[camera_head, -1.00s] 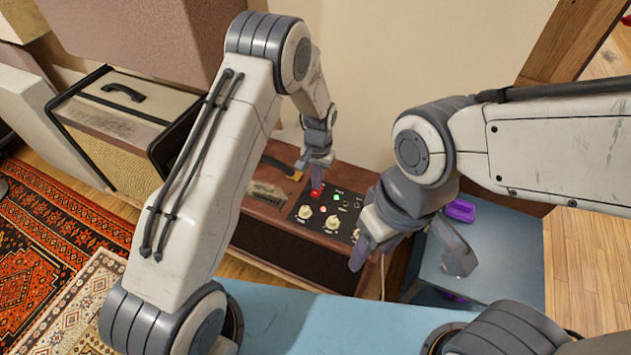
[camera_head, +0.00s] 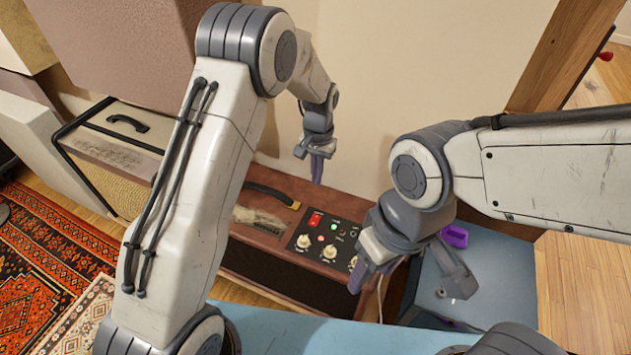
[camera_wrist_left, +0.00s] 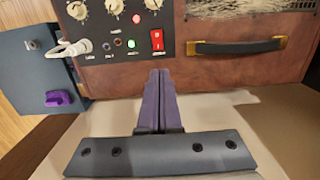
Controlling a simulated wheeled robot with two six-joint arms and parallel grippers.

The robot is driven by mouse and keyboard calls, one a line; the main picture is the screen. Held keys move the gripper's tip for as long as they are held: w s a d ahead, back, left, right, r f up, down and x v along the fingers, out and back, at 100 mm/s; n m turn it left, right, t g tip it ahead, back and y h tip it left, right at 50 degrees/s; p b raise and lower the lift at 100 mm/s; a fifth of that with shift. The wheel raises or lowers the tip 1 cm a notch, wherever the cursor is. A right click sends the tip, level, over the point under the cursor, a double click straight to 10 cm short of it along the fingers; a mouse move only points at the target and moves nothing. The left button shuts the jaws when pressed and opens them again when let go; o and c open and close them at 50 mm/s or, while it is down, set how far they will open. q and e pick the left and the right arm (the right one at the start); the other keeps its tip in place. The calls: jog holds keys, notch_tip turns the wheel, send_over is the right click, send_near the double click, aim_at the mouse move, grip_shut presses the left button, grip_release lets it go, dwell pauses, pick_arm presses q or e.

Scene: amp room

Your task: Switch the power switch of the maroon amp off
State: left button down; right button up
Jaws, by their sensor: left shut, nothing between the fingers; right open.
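The maroon amp (camera_head: 290,275) stands against the wall, with a black control panel (camera_head: 300,240) of cream knobs on top. Its red rocker power switch (camera_head: 315,219) also shows in the left wrist view (camera_wrist_left: 157,40), with white marks. Which side of it is pressed in is not clear. A green light (camera_wrist_left: 133,43) beside it glows. My left gripper (camera_head: 317,180) is shut and empty, its purple fingers apart from the switch and above the panel. My right gripper (camera_head: 408,280) is open and empty, right of the panel and partly covering its right end.
A white plug with a cable (camera_wrist_left: 75,49) sits in the panel. A black handle (camera_wrist_left: 238,47) lies on the amp top. A blue-grey box (camera_head: 490,270) with a purple object (camera_head: 454,236) stands right. A cream amp (camera_head: 125,150) stands left. The wall is close behind.

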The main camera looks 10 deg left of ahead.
aim_at(315, 223)
pick_arm(q)
jog(key=b, duration=0.1)
jog(key=s+b, duration=0.1)
jog(key=b, duration=0.1)
jog(key=shift+s+d+r+g+b, duration=0.2)
jog(key=shift+s+g+b, duration=0.1)
jog(key=shift+g, duration=0.1)
dwell(0.3)
jog(key=f+b, duration=0.1)
jog(key=f, duration=0.3)
jog(key=s+f+b, duration=0.1)
jog(key=f, duration=0.4)
jog(key=f+b, duration=0.1)
jog(key=f, duration=0.4)
jog(key=shift+s+a, duration=0.3)
jog(key=shift+d, duration=0.1)
